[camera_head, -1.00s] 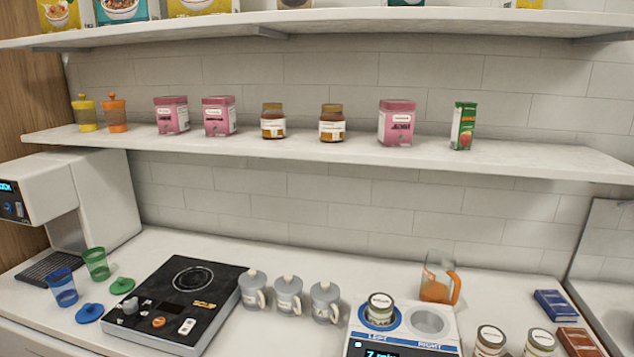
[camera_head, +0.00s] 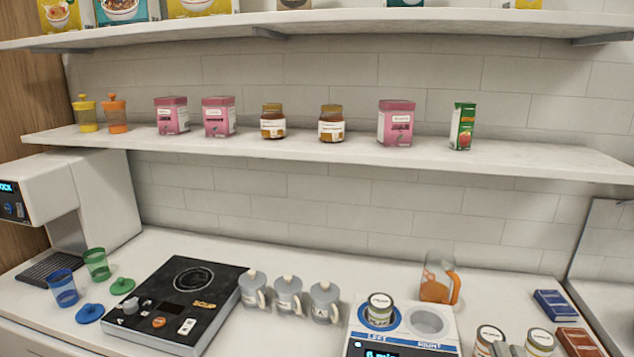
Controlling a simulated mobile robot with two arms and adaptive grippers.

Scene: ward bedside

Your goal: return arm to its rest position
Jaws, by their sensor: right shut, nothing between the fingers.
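My right gripper (camera_head: 508,349) only just shows at the bottom edge of the head view, at the right. Its grey fingertips are between two white-lidded jars, the left one (camera_head: 489,338) and the right one (camera_head: 540,341). The fingers are shut with nothing held. I cannot tell whether they touch the jars. The rest of that arm is below the picture. My left gripper is not in view.
A two-well warmer (camera_head: 428,345) holds a jar (camera_head: 379,309) in its left well; its right well is empty. An orange-handled jug (camera_head: 438,279) stands behind. Blue (camera_head: 553,303) and red-brown (camera_head: 576,341) boxes lie at right. Several grey mugs (camera_head: 288,294) stand beside a black hotplate (camera_head: 177,301).

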